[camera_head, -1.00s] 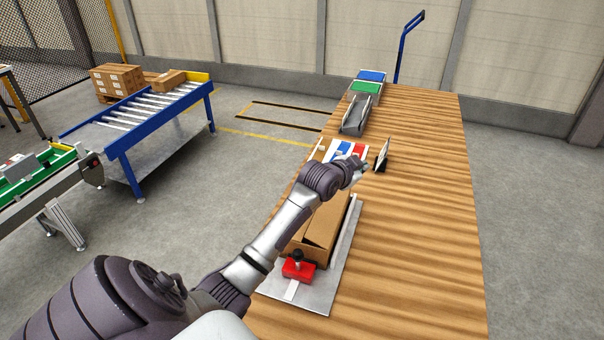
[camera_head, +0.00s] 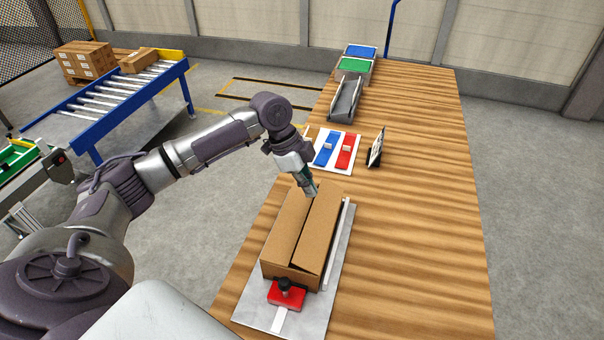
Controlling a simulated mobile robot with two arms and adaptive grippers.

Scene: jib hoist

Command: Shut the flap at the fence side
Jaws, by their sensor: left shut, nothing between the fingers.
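A brown cardboard box (camera_head: 288,274) lies on a grey metal plate (camera_head: 337,270) on the wooden table. Its left long flap (camera_head: 286,226), on the side of the mesh fence, and its right long flap (camera_head: 322,232) both lie over the top. A narrow dark gap shows between them, widest at the near end. The right flap looks slightly tilted. My left gripper (camera_head: 311,192) is shut and empty, pointing down at the far end of the box. I cannot tell whether it touches the cardboard, and it partly hides that end. My right gripper is not in view.
A red clamp (camera_head: 286,294) with a black knob sits at the box's near end. Beyond the box are a white board with blue and red strips (camera_head: 345,152), a small dark stand (camera_head: 376,148) and a grey chute (camera_head: 345,100). The table's right side is clear.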

